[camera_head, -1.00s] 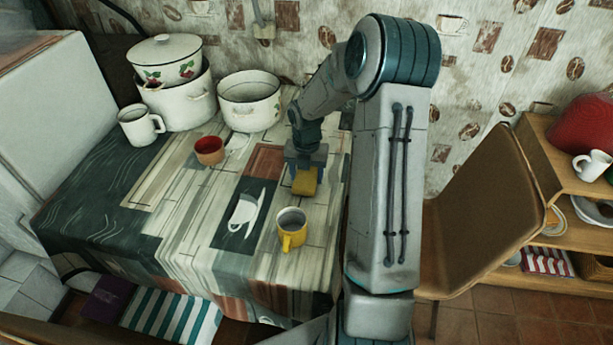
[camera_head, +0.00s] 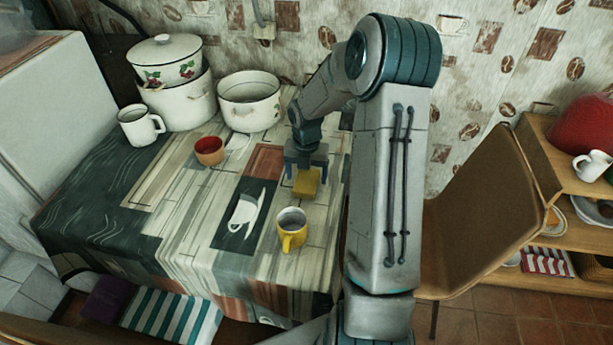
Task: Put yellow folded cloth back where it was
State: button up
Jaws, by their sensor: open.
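The yellow folded cloth (camera_head: 306,183) is a small block-like bundle on the table (camera_head: 187,245), toward its right side and behind the yellow mug. My gripper (camera_head: 306,172) is just above and behind the cloth, pointing down. Its fingers are spread apart, one to each side, and it is not closed on the cloth. The cloth appears to rest on the tabletop, though its underside is hidden.
A yellow mug (camera_head: 291,229) stands in front of the cloth. A red-brown bowl (camera_head: 209,151), a white mug (camera_head: 140,126), a white pot (camera_head: 250,101) and stacked pots (camera_head: 180,103) stand farther left and back. A chair (camera_head: 478,215) is right of my arm.

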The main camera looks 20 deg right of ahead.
aim_at(307, 180)
jog(key=s+a+r+m+h, duration=0.1)
jog(key=s+a+r+m, duration=0.15)
jog(key=r, duration=0.45)
jog(key=s+a+r+m, duration=0.15)
jog(key=r+m, duration=0.25)
jog(key=r, duration=0.4)
jog(key=s+a+r+m+t, duration=0.1)
jog(key=s+a+r+m, duration=0.1)
jog(key=s+m, duration=0.7)
jog(key=s+a+r+m+t+y, duration=0.1)
jog(key=s+a+m, duration=0.4)
jog(key=s+m, duration=0.5)
jog(key=shift+s+r+m+t+p, duration=0.35)
jog(key=shift+r+m, duration=0.4)
jog(key=shift+m, duration=1.2)
jog(key=shift+w, duration=0.15)
jog(key=shift+c, duration=0.3)
